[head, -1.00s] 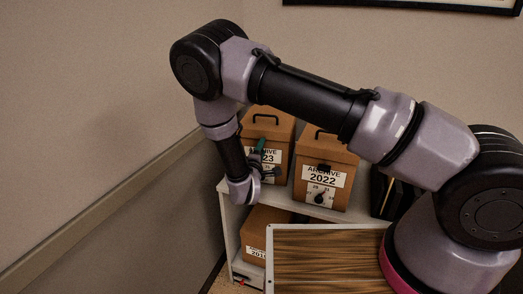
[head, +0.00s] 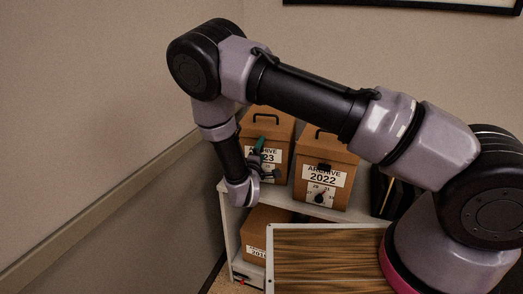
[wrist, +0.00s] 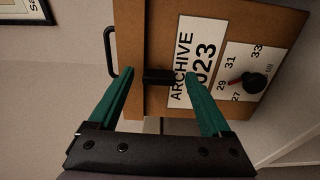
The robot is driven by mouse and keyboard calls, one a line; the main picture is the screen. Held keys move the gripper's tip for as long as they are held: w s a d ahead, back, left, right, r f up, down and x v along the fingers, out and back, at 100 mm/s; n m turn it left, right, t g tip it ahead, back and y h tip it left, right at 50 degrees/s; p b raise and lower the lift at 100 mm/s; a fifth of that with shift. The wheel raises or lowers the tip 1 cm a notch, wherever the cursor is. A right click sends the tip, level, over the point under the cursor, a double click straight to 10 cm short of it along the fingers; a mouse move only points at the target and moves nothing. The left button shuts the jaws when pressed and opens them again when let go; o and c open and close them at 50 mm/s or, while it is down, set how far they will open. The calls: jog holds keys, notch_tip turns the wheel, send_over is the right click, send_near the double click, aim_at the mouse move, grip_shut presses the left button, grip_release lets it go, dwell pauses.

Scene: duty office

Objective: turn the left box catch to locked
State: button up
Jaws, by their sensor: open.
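The left box (head: 258,126) is a brown archive box labelled 2023, on the shelf top; it fills much of the wrist view (wrist: 222,22). Its catch (wrist: 158,76) is a small black bar at the seam between lid and body, lying across the wrist view. My gripper (wrist: 160,75) is open, its green fingers on either side of the catch; I cannot tell whether they touch it. In the head view my gripper (head: 265,160) is in front of the left box and hides part of its label and its catch.
A second box labelled 2022 (head: 342,155) stands close on the right with its own black catch (head: 323,168). A black dial (wrist: 253,85) with numbers is beside the 2023 label. A wood-grained panel (head: 330,260) is in front. The wall is on the left.

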jog(key=s+a, duration=0.2)
jog(key=s, duration=0.7)
jog(key=shift+s, duration=0.3)
